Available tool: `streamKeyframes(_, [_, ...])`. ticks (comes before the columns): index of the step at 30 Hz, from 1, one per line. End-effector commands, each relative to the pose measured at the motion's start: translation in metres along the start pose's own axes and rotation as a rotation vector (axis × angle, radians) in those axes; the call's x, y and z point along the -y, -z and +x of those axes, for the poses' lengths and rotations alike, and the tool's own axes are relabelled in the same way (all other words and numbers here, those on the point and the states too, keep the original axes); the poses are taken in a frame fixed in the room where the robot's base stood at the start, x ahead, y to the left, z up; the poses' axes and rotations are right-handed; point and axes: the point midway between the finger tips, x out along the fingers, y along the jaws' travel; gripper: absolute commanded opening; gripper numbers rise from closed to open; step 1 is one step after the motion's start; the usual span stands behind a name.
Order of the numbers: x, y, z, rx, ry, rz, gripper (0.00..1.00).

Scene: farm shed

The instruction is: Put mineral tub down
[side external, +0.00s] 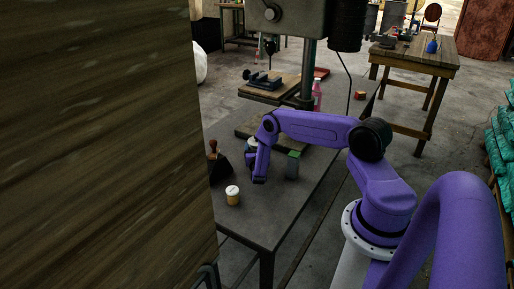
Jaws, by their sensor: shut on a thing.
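My gripper (255,172) is low over the left part of the grey workbench (282,210), its fingers pointing down. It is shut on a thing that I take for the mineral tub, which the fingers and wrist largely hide. I cannot tell whether the held thing touches the bench. A small yellow-orange tub with a white lid (233,196) stands upright on the bench, in front and to the left of my gripper, apart from it.
A grey block with a green top (293,165) stands right of my gripper. A dark object with a brown knob (220,166) is at left. A drill press (290,18) and a pink-red bottle (317,96) are behind. The front bench is clear; a wooden panel (95,150) blocks the left.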

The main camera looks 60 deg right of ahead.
Motion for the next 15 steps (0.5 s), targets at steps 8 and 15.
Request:
streamKeyframes(8, [0.0,0.0,0.0,0.0,0.0,0.0,1.0])
streamKeyframes(15, [-0.001,-0.002,-0.011,-0.002,-0.002,-0.001,1.0])
